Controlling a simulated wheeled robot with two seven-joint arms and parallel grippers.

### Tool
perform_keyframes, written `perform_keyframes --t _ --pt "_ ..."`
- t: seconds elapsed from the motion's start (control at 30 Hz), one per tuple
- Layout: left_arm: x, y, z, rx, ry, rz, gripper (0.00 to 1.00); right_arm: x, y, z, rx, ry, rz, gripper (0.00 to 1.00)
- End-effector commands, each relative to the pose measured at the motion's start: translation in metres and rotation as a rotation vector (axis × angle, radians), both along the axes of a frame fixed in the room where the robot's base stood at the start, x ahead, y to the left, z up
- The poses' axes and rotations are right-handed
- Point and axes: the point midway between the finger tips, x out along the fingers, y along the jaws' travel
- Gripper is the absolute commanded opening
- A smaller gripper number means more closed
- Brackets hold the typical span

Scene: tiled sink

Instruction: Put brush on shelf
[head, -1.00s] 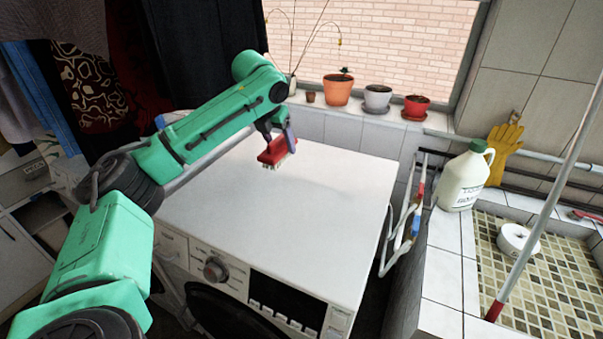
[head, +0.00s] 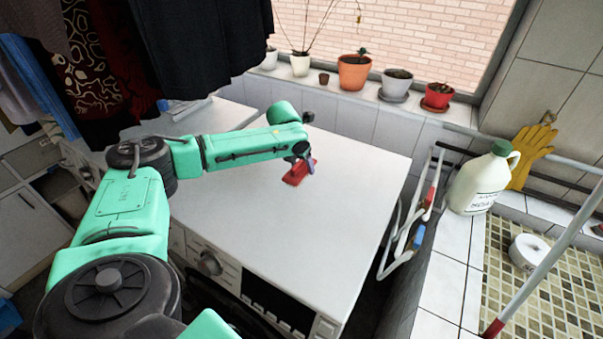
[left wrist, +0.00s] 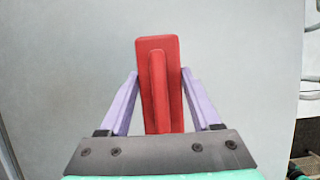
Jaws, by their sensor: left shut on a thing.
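The brush (head: 296,173) is red and is held by my left gripper (head: 304,161) over the white top of the washing machine. In the left wrist view the red brush (left wrist: 158,62) stands between the two lilac fingers (left wrist: 158,100), which close on its raised handle. Its bristles are hidden from this side. I cannot tell how high the brush is above the machine top. A white-tiled ledge (head: 340,93) under the window carries several pots. My right gripper is not in view.
The washing machine top (head: 330,210) is otherwise clear. Pots, including an orange one (head: 353,72), line the window ledge. A wire rack (head: 408,225) hangs to the right of the machine, near a white jug (head: 480,180). Dark clothes (head: 205,45) hang at the upper left.

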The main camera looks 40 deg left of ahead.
Motion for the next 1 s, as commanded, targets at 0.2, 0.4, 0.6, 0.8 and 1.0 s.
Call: perform_keyframes --t 0.2,0.4,0.6,0.8,1.0 --pt "0.000 0.000 -0.036 0.001 0.002 0.000 0.02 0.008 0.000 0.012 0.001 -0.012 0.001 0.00" --pt "0.001 0.000 -0.055 0.000 -0.003 0.000 0.02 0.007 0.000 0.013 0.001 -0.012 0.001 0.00" --pt "0.001 0.000 -0.056 0.000 -0.002 0.000 0.68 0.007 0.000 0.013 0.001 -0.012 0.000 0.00" --pt "0.001 0.000 -0.056 0.000 -0.002 0.000 0.94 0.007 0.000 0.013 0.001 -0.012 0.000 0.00" --pt "0.001 0.000 -0.054 0.001 -0.002 0.000 0.94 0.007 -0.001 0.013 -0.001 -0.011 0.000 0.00"
